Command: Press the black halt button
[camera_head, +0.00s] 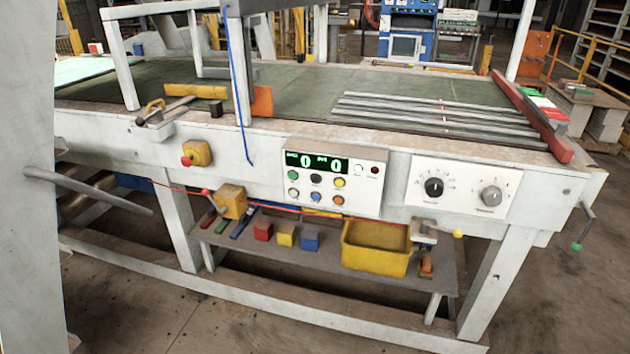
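The control panel (331,180) is a white box on the front face of the workbench, near the middle of the head view. A black round button (316,179) sits in its upper button row, between a green button (293,174) and a yellow button (340,183). A dark display (318,161) above shows two green zeros. Nothing covers the black button. Neither of my grippers is in view.
A dial panel (463,187) with two knobs is right of the control panel. A yellow box with a red button (197,154) is at left. The lower shelf holds coloured blocks and a yellow bin (376,248). A grey bar (88,190) juts out at left. The floor in front is clear.

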